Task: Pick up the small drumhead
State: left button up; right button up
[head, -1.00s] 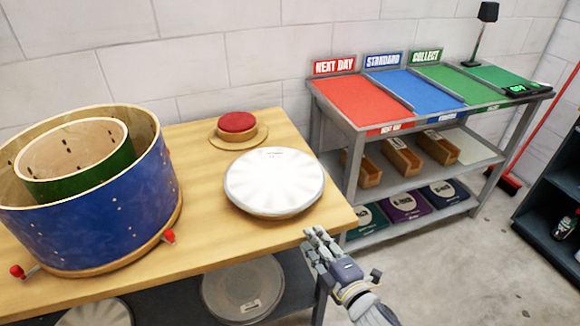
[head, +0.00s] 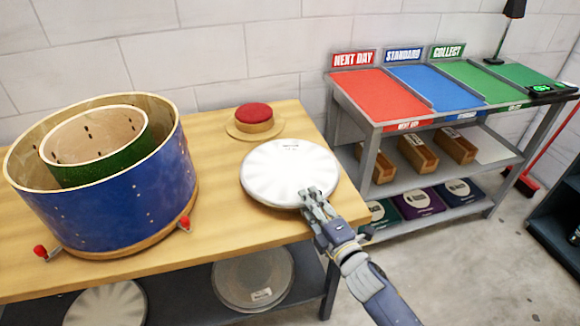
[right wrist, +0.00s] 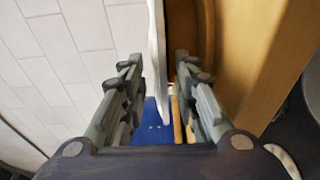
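A round white drumhead (head: 280,170) lies flat on the wooden bench top, near its right end. My right gripper (head: 318,198) is at the drumhead's front right rim. In the right wrist view the drumhead (right wrist: 158,70) shows edge-on as a thin white strip between the two open fingers (right wrist: 158,95), with gaps on both sides. The fingers hide a small part of the rim in the head view. Two more round drumheads lie on the shelf below, a white one (head: 108,305) and a clear-looking one (head: 252,280). My left gripper is not in view.
A blue drum shell (head: 120,205) with a green shell (head: 100,165) inside stands on the bench's left (head: 215,235). A red-topped round piece (head: 254,117) sits behind the drumhead. A rack with coloured shelves (head: 378,98) stands to the right.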

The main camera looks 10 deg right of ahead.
jog(key=x, duration=0.3)
jog(key=shift+w+r, duration=0.1)
jog(key=shift+w, duration=0.25)
grip_shut()
